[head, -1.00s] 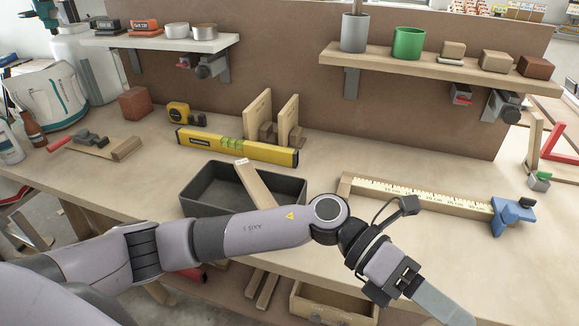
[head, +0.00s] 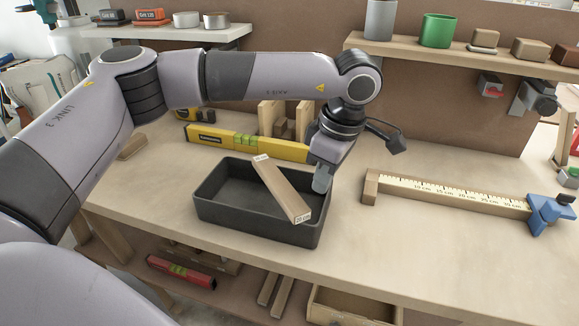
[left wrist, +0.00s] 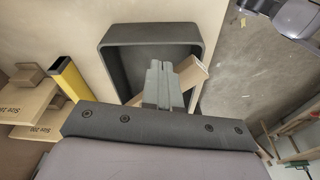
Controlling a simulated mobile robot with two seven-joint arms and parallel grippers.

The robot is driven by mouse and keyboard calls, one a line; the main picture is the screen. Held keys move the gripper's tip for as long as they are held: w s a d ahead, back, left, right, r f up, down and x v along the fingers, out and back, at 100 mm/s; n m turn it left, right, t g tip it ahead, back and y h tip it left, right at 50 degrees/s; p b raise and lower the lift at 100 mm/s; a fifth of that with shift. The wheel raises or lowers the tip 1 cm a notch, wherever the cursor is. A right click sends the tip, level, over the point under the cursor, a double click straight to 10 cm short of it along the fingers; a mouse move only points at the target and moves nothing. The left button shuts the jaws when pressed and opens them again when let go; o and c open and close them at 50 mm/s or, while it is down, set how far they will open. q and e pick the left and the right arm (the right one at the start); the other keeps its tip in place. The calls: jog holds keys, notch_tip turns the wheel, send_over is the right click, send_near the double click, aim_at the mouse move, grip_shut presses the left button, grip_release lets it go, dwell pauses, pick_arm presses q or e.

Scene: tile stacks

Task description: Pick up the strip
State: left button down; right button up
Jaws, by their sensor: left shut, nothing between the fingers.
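The strip (head: 282,190) is a pale wooden piece with small printed labels at its ends. It lies slanted across the dark grey tray (head: 225,212), its near end by the front rim. It also shows in the left wrist view (left wrist: 191,73), partly hidden behind the fingers. My left gripper (head: 321,183) points down near the tray's right side, just right of the strip. Its fingers are shut and empty, and they also show in the left wrist view (left wrist: 163,82). I cannot tell whether they touch the strip. My right gripper is not in view.
A yellow level (head: 245,143) lies behind the tray, with upright wooden pieces (head: 270,116) behind it. A wooden bar with a measuring scale (head: 440,191) and a blue end piece (head: 551,214) lie to the right. The bench front is clear.

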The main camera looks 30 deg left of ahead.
aim_at(267, 176)
pick_arm(q)
jog(key=a, duration=0.4)
jog(key=a+p, duration=0.1)
jog(key=a, duration=0.6)
jog(key=shift+s+a+f+p, duration=0.3)
jog(key=shift+f, duration=0.45)
jog(key=shift+d+b, duration=0.1)
jog(key=shift+b, duration=0.2)
